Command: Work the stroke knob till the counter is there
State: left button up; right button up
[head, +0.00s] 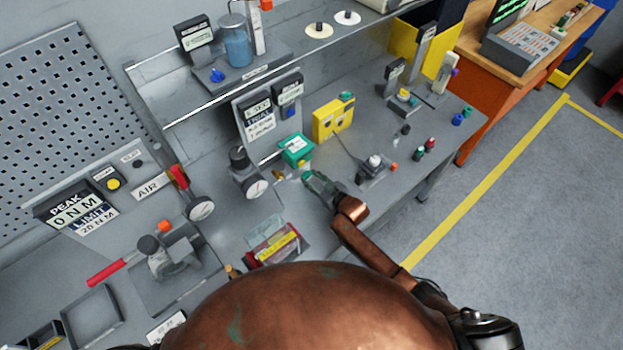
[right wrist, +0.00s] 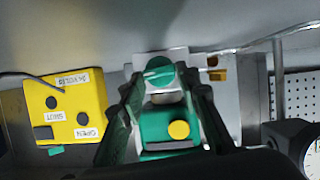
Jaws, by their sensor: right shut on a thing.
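The green valve actuator (head: 297,149) stands on the grey bench in front of the display panels, with a pale label on its top. The right wrist view shows its green body (right wrist: 165,128) with a yellow round cap and a green knob (right wrist: 158,68) with a pale pointer line. My right gripper (head: 309,178) is at the front of the actuator. In the right wrist view its fingers (right wrist: 160,80) close on the green knob from both sides. The dark display panels (head: 260,115) stand behind; their text is too small to read surely. My left gripper is not in view.
A yellow control box (head: 332,119) with a cable stands right of the actuator. A round gauge (head: 256,189) on a fitting stands to its left. A small device (head: 374,163) is right of my wrist. A red and yellow box (head: 278,246) lies in front.

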jog(key=shift+s+a+f+n, duration=0.1)
jog(key=shift+s+a+n, duration=0.05)
jog(key=shift+n, duration=0.35)
jog(key=shift+s+a+f+n+t+h+b, duration=0.1)
jog(key=shift+n+t+h+b, duration=0.3)
jog(key=shift+n+h, duration=0.1)
jog(key=shift+a+n+t+h+b, duration=0.15)
jog(key=shift+n+t+h+b, duration=0.4)
jog(key=shift+n+b, duration=0.55)
jog(key=o, duration=1.2)
jog(key=shift+c, duration=0.2)
